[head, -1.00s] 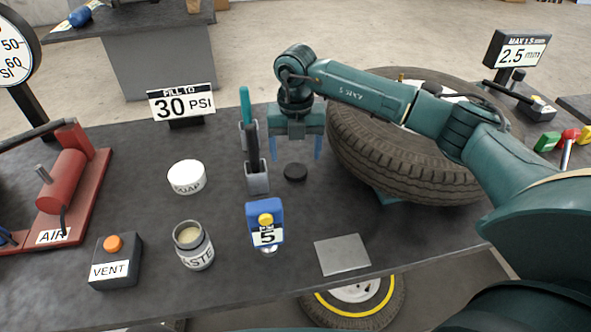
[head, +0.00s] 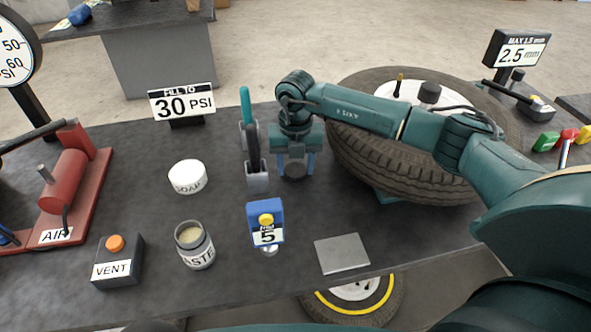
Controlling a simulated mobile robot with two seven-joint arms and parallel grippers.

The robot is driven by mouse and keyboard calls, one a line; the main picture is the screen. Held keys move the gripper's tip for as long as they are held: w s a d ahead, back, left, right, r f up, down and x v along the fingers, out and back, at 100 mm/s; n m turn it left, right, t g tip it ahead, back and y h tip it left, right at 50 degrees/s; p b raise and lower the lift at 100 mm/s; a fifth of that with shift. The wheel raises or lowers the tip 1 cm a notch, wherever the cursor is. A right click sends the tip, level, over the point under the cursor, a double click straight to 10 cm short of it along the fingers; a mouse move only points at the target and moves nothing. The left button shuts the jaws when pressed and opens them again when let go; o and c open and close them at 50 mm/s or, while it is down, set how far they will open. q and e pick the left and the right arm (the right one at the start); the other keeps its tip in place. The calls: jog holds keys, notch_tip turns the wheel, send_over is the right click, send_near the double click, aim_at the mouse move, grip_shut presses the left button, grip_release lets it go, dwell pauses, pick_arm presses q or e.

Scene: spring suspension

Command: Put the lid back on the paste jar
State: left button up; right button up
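The paste jar (head: 195,246) stands open and upright at the front left of the bench, its pale paste showing at the mouth. I cannot tell whether the lid still touches the bench. My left gripper is not in view.
A soap tub (head: 188,177), a blue gauge marked 5 (head: 265,222) and a vent box (head: 117,262) surround the jar. A grey plate (head: 342,253) lies front right.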

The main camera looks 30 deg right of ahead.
aim_at(296, 170)
jog(key=c, duration=0.5)
notch_tip(296, 170, up, 10)
jog(key=shift+b, duration=0.45)
dwell(0.4)
